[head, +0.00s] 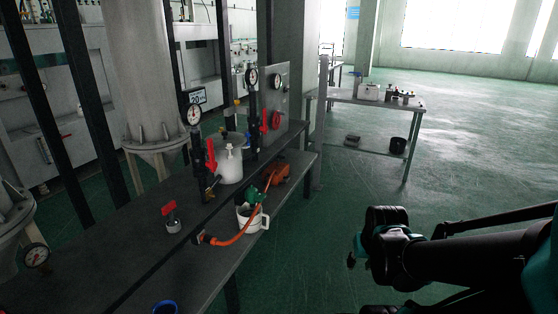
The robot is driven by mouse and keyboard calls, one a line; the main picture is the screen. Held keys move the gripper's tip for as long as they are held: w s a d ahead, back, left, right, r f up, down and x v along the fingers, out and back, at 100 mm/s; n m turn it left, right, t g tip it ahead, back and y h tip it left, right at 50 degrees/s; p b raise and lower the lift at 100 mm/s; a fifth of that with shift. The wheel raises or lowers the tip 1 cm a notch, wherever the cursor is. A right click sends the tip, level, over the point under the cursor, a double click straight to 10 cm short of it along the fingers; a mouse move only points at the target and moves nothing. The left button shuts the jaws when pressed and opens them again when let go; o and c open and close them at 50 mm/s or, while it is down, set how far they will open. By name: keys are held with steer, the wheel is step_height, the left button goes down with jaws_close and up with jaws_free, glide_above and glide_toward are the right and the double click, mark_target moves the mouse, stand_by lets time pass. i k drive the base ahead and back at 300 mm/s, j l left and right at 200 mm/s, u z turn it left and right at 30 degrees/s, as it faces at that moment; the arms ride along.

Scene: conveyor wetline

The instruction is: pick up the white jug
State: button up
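The white jug (259,221) stands on the lower front ledge of the dark bench, its handle on the right side. An orange hose with a green part lies across or just in front of it, hiding some of its body. My arm reaches in from the right edge over the green floor. My gripper end (354,257) is to the right of the jug, well apart from it and clear of the bench. It is dark and small in the picture, so I cannot make out its fingers or whether it is open.
An orange tool (277,176) lies behind the jug. A blue-rimmed cup (165,306) is at the bottom edge. A far table (410,103) stands back right. Open floor lies right of the bench.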

mark_target(243, 212)
steer(key=i+u, duration=0.4)
steer(key=i, duration=0.15)
steer(key=i+u, duration=0.4)
steer(key=i, duration=0.15)
steer(key=l, duration=0.05)
